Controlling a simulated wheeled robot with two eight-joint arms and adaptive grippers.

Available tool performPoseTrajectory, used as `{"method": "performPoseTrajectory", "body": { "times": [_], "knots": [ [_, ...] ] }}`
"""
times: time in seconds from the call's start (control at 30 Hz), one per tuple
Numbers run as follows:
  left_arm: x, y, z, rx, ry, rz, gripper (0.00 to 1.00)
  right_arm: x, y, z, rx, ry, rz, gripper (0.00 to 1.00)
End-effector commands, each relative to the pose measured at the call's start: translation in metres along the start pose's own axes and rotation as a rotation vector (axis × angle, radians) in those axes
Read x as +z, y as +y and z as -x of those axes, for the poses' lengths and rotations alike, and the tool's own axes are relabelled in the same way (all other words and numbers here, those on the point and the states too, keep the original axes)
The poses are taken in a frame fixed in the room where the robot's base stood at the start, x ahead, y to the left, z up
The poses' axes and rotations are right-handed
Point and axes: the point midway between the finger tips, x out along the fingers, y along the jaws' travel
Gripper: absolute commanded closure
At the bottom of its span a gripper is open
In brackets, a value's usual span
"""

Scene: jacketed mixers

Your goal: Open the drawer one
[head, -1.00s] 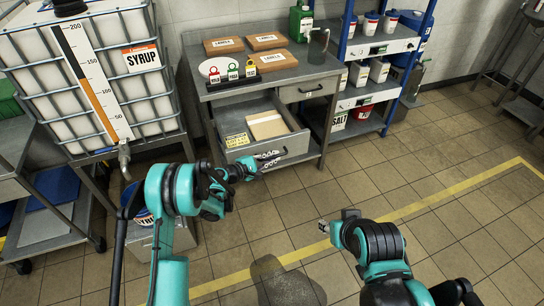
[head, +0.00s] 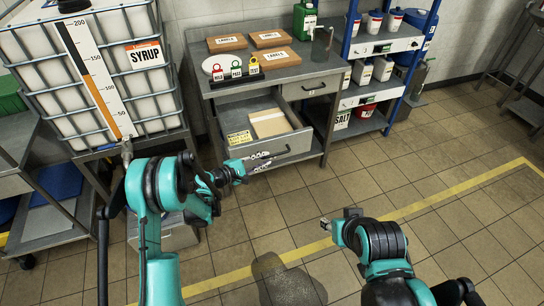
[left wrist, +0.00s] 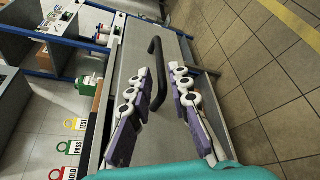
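The left drawer (head: 228,151) of the grey bench is pulled out, with a tan box (head: 269,123) and a yellow label inside. Its black handle (head: 281,155) is on the front. My left gripper (head: 265,162) is in front of that handle, fingers spread. In the left wrist view the black handle (left wrist: 163,70) lies between or just beyond the tips of my open left gripper (left wrist: 162,85); contact is not clear. The right drawer (head: 296,91) is shut. My right gripper (head: 339,220) is low, over the floor, away from the bench; its fingers are hard to make out.
The bench top (head: 285,75) holds brown boxes and a sign stand with coloured tags. A syrup tank (head: 105,75) stands left of the bench. A blue shelf rack (head: 345,50) stands to the right. The tiled floor in front is mostly clear.

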Motion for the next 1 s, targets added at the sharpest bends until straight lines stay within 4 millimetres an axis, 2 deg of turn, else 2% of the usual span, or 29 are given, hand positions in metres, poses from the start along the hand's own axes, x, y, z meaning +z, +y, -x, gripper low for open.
{"method": "performPoseTrajectory", "body": {
  "times": [0.1, 0.33, 1.0],
  "knots": [
    [-0.001, 0.001, 0.027, 0.002, 0.003, 0.001, 0.81, 0.000, 0.000, 0.000, 0.000, 0.000, 0.000, 0.60],
    [-0.001, 0.000, 0.055, 0.000, 0.001, 0.000, 0.81, 0.000, 0.000, 0.000, 0.000, 0.000, 0.000, 0.60],
    [0.004, 0.004, 0.060, -0.012, 0.009, -0.017, 0.81, 0.000, 0.000, 0.000, 0.000, 0.000, 0.000, 0.60]
  ]
}}
